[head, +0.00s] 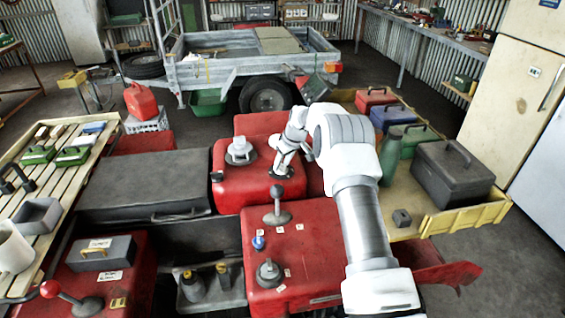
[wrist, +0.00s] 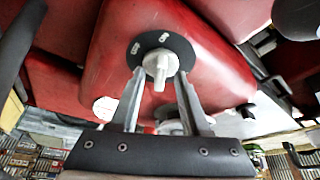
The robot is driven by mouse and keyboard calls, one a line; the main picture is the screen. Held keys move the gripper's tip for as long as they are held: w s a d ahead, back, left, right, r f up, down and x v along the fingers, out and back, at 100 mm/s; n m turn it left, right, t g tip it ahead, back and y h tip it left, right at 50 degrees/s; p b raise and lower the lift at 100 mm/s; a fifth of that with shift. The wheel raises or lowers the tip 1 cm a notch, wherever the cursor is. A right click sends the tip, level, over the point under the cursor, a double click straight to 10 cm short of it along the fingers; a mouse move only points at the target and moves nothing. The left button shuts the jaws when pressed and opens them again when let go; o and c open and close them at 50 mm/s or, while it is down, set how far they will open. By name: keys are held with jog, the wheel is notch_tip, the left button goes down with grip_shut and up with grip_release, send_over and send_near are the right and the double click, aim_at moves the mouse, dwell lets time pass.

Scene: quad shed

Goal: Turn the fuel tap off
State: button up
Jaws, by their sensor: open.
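In the wrist view the fuel tap (wrist: 159,66) is a pale grey knob with a narrow raised grip. It sits on a black round plate (wrist: 180,47) with small white labels on the red bodywork. My gripper (wrist: 160,82) is open, with one fingertip on each side of the knob. I cannot tell whether either finger touches it. In the head view my gripper (head: 282,168) reaches down at the right side of the red tank (head: 230,192) and mostly hides the tap there.
A pale filler cap (head: 240,152) stands left of my gripper. A grey lever (head: 277,208), a blue knob (head: 258,243) and a grey knob (head: 269,272) rise from the nearer red panel. A green flask (head: 390,156) and a dark toolbox (head: 452,175) stand to the right.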

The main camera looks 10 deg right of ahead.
grip_shut()
